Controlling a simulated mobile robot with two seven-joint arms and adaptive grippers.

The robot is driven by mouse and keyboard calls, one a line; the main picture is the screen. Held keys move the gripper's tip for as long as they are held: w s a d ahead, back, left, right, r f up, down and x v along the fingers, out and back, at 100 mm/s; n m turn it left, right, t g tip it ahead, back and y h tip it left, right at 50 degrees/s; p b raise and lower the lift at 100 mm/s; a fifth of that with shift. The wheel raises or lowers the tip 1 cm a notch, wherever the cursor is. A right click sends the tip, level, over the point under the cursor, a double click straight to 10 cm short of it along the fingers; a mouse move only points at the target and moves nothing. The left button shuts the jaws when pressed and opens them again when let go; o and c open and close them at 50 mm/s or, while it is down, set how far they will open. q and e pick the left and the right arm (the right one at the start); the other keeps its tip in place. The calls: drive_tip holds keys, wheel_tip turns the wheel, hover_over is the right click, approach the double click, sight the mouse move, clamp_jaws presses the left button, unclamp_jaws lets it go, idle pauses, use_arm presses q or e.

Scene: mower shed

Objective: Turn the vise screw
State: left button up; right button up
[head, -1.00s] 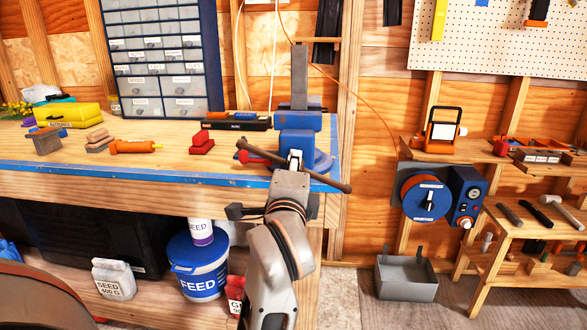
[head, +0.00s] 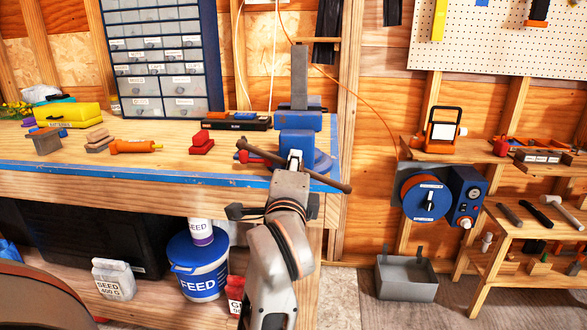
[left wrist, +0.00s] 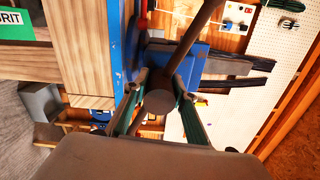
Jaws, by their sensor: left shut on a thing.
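The blue vise (head: 297,122) stands at the right front corner of the workbench, with a grey upright jaw above it. Its dark handle bar (head: 325,178) slants down to the right across the front of the vise screw. My left gripper (head: 294,161) reaches up from below and is shut on the vise screw at the handle. In the left wrist view, the round end of the screw (left wrist: 158,102) sits between the two fingers of my left gripper (left wrist: 157,95), with the handle bar (left wrist: 196,32) running through it. The screw's shaft is mostly hidden. My right gripper is not in view.
The blue-edged workbench (head: 130,172) carries an orange-handled tool (head: 135,147), red blocks (head: 201,143) and a dark case (head: 240,121) left of the vise. A feed bucket (head: 199,265) stands below. The floor right of the bench is partly clear, with a grey bin (head: 407,277).

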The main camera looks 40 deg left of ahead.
use_arm(q)
drive_tip(key=shift+r, duration=0.15)
drive_tip(key=o, duration=1.1)
